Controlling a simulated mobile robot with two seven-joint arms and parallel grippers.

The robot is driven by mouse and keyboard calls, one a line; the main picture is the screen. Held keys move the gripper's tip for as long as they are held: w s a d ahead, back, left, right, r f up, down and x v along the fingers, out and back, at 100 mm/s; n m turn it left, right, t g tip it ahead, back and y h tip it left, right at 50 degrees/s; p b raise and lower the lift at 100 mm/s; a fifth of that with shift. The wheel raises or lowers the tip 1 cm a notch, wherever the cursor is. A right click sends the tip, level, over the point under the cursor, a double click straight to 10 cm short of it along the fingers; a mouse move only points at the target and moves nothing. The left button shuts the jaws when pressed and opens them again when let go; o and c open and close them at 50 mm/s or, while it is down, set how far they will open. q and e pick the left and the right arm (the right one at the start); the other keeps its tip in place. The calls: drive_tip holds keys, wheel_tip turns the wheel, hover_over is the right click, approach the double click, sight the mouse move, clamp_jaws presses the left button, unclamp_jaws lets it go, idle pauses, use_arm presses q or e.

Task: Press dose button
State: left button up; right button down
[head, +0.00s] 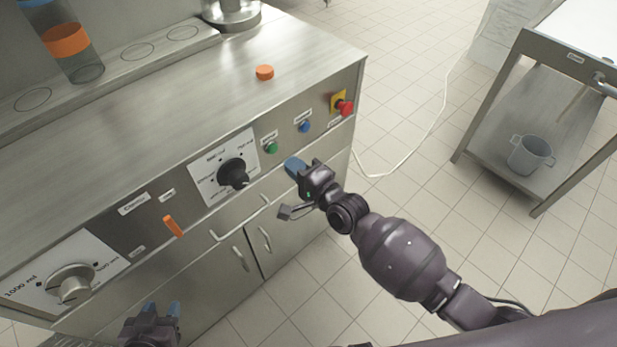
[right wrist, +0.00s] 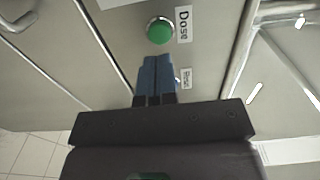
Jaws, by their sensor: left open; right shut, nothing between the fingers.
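The dose button is a round green button (head: 271,147) on the front panel of the steel machine. It also shows in the right wrist view (right wrist: 160,31), beside a label reading "Dose". My right gripper (head: 291,164) has its blue fingers shut and empty, pointing at the panel just below and right of the green button. In the right wrist view its fingertips (right wrist: 157,60) are close to the button, with a small gap in the picture. My left gripper (head: 161,308) is open and empty at the lower left, in front of the machine.
On the panel are a blue button (head: 305,126), a red emergency-type button (head: 345,107), a black dial (head: 233,174), an orange lever (head: 173,226) and a silver knob (head: 71,283). An orange cap (head: 265,72) lies on the top. A side table (head: 585,70) stands right.

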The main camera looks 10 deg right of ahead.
sight(274, 150)
drive_tip(key=shift+x, duration=2.35)
